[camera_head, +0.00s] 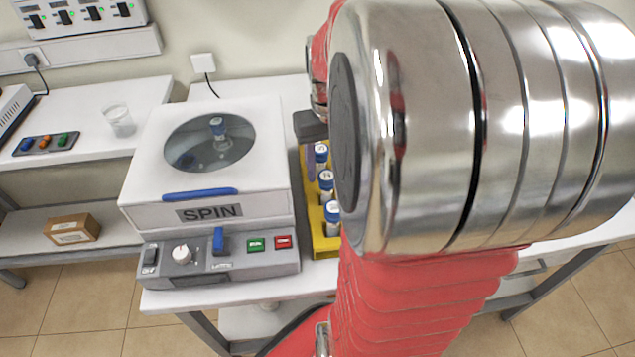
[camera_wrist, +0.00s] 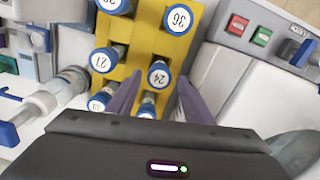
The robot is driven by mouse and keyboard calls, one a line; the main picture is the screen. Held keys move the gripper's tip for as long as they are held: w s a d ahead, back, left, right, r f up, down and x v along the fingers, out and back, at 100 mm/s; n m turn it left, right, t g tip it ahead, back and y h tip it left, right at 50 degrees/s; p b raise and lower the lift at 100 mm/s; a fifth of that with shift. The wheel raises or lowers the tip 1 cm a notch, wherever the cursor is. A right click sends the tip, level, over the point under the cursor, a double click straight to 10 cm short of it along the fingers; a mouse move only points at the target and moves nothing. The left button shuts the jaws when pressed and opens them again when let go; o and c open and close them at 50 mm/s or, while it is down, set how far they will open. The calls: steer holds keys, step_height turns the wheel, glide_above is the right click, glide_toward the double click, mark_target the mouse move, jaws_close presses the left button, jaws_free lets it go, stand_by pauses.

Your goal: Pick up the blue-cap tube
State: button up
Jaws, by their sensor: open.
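Several blue-cap tubes stand upright in a yellow rack (camera_head: 325,245), which also shows in the wrist view (camera_wrist: 148,40). White cap tops carry numbers: 24 (camera_wrist: 159,75), 21 (camera_wrist: 104,60) and 36 (camera_wrist: 178,18). My gripper (camera_wrist: 159,79) is open, its purple fingers on either side of the tube marked 24, with no visible grip on it. The left finger lies between that tube and the left row. Two nearer caps are partly hidden by my gripper. In the head view, my arm hides part of the rack and most of the gripper.
A white SPIN centrifuge (camera_head: 150,200) stands close left of the rack, with a blue-cap tube (camera_head: 217,125) visible through its round window. A clear cup (camera_head: 119,120) and a grey tray of coloured pieces (camera_head: 46,144) lie on the left table. Syringe-like parts (camera_wrist: 50,97) are left in the wrist view.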

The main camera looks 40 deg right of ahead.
mark_target(327, 175)
steer(key=shift+f, duration=2.3)
steer(key=shift+c, duration=0.6)
steer(key=c, duration=0.9)
steer(key=shift+r, duration=0.1)
step_height(327, 175, up, 9)
steer(key=shift+f, duration=0.1)
steer(key=shift+r, duration=0.55)
